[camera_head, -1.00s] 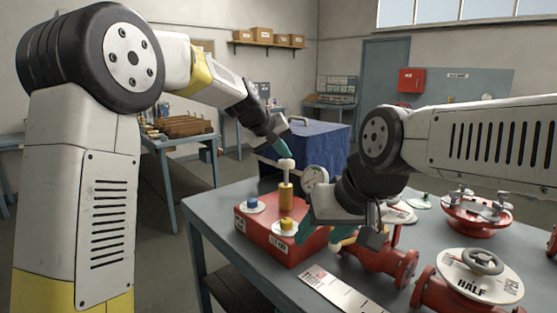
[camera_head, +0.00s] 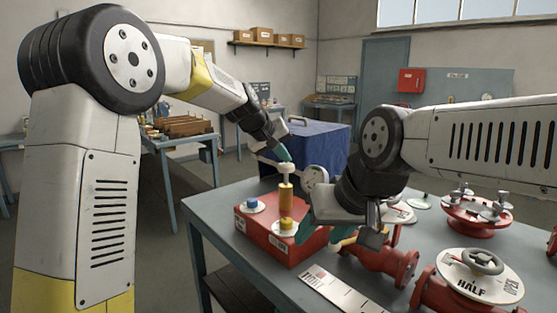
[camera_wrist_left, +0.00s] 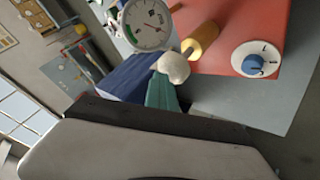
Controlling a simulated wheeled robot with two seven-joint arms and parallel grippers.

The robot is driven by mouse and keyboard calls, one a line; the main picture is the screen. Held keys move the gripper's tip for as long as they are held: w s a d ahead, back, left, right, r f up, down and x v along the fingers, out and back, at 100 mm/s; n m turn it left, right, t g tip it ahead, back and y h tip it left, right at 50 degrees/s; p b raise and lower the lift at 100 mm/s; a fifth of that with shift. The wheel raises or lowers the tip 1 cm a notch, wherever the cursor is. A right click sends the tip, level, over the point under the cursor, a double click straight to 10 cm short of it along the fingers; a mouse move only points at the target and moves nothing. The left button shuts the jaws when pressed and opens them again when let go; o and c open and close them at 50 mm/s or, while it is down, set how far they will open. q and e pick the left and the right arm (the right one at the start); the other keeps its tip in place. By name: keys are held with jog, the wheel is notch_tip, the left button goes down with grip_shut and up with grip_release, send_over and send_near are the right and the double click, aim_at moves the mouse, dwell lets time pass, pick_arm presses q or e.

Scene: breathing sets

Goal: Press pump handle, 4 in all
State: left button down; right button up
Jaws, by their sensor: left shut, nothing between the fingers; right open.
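The pump handle, a pale round knob (camera_head: 285,168), stands on top of a brass cylinder (camera_head: 286,200) on a red box (camera_head: 262,228). My left gripper (camera_head: 283,153) is shut and empty, with its teal fingertips at the top of the knob. In the left wrist view the fingertips (camera_wrist_left: 163,90) meet the knob (camera_wrist_left: 174,67), which is beside the brass cylinder (camera_wrist_left: 204,40). I cannot tell whether they press on it. My right gripper (camera_head: 328,238) is open in front of the box, partly hiding its right side.
A blue dial (camera_head: 252,203) and a yellow knob (camera_head: 286,224) sit on the box. Red valves (camera_head: 385,262) and a HALF/OPEN handwheel plate (camera_head: 479,277) occupy the grey table's right side. A printed strip (camera_head: 340,297) lies in front.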

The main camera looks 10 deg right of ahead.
aim_at(284, 165)
pick_arm(q)
jog(key=shift+f, duration=1.1)
dwell(0.5)
jog(key=shift+r, duration=2.65)
jog(key=shift+r, duration=0.1)
notch_tip(284, 165, up, 5)
jog(key=shift+f, duration=0.1)
pick_arm(e)
grip_shut()
dwell(1.2)
